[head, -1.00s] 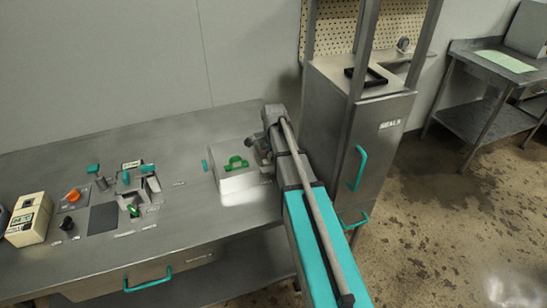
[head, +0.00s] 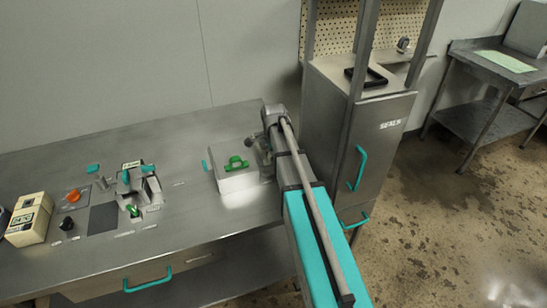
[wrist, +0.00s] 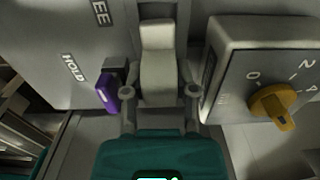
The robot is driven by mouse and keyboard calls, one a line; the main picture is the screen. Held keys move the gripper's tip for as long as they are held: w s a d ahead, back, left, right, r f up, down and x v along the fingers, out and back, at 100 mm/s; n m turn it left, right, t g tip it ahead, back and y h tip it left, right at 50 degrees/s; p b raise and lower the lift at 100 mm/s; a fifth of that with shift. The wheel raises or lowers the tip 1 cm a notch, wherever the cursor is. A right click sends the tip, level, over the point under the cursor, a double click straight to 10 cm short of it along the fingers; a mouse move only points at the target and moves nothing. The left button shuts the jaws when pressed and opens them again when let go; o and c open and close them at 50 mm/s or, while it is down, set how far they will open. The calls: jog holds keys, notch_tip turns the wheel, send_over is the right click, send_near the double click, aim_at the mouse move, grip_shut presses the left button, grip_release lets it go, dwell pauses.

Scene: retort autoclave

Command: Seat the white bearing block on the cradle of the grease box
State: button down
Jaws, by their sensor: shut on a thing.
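In the wrist view my gripper (wrist: 160,92) is shut on a pale, off-white block (wrist: 158,48), which sits between the two fingers and extends beyond them; I take it as the white bearing block. Its far end and underside are unclear. In the head view my gripper (head: 262,148) is at the right end of the steel bench, close to the right side of a pale box (head: 240,181) with a green piece (head: 236,163) on it. I cannot tell whether this is the grease box. No cradle can be made out clearly, and contact beneath the block is hidden.
The wrist view shows a grey box with an orange knob (wrist: 272,106) at right and a purple tab (wrist: 107,94) by a HOLD label at left. In the head view, the SEALS cabinet (head: 375,150) stands right of my arm. Teal-handled fixtures (head: 138,190) occupy the bench's left.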

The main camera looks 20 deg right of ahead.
jog(key=shift+f+b, duration=1.4)
jog(key=shift+f, duration=0.05)
dwell(2.7)
jog(key=shift+c, duration=1.6)
grip_release()
jog(key=shift+o, duration=0.2)
jog(key=shift+o, duration=1.4)
jog(key=shift+r, duration=0.15)
jog(key=shift+r+p, duration=3.4)
jog(key=shift+p, duration=0.15)
